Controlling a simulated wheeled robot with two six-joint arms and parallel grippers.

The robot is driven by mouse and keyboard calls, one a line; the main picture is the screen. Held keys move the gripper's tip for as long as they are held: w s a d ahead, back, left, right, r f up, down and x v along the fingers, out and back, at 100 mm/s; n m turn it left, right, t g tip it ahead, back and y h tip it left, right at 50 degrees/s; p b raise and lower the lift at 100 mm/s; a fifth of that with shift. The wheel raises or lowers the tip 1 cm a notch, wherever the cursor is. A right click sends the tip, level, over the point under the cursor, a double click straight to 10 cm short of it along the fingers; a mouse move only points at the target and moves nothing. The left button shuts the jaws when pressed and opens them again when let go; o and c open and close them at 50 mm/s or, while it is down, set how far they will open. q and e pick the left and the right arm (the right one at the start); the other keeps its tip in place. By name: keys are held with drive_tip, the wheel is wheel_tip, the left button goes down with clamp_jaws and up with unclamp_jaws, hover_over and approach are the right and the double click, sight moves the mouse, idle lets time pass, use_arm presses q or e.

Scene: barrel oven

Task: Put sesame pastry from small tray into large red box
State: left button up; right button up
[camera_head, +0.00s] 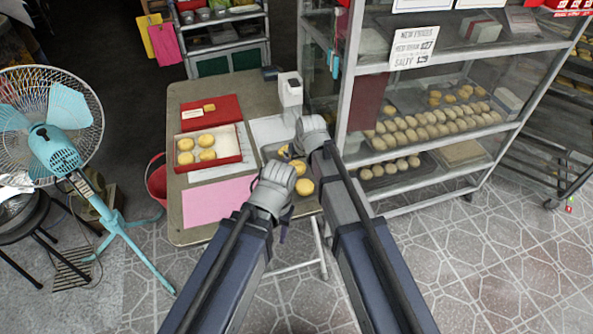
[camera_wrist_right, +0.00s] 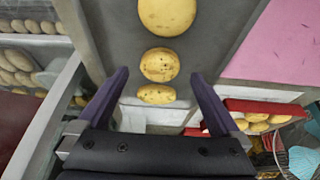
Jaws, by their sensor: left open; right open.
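The small grey tray (camera_wrist_right: 115,30) lies on the table, partly hidden by my arms in the head view. Three round golden sesame pastries show on it in the right wrist view: a large near one (camera_wrist_right: 168,15), a middle one (camera_wrist_right: 160,64) and a far one (camera_wrist_right: 156,94). The large red box (camera_head: 246,164) is open to the left of the tray, with several pastries inside. My right gripper (camera_wrist_right: 160,75) is open above the tray, its fingers apart on either side of the pastries and empty. My left gripper (camera_head: 287,212) is open by the tray's near end, its fingers partly hidden.
A red lid (camera_head: 226,108) lies behind the box. A pink sheet (camera_head: 220,201) covers the table's front left. A white dispenser (camera_head: 290,90) stands behind the tray. A glass-sided shelf rack (camera_head: 350,75) stands close on the right. A blue fan (camera_head: 55,145) stands left.

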sight(297, 166)
drive_tip(key=b+x, duration=0.3)
drive_tip(key=x, duration=0.1)
drive_tip(key=shift+w+f, duration=0.1)
drive_tip(key=shift+f, duration=0.05)
drive_tip(key=c, duration=1.3)
wheel_tip(297, 166, up, 13)
drive_tip(key=p, duration=1.2)
drive_tip(key=shift+p, duration=0.4)
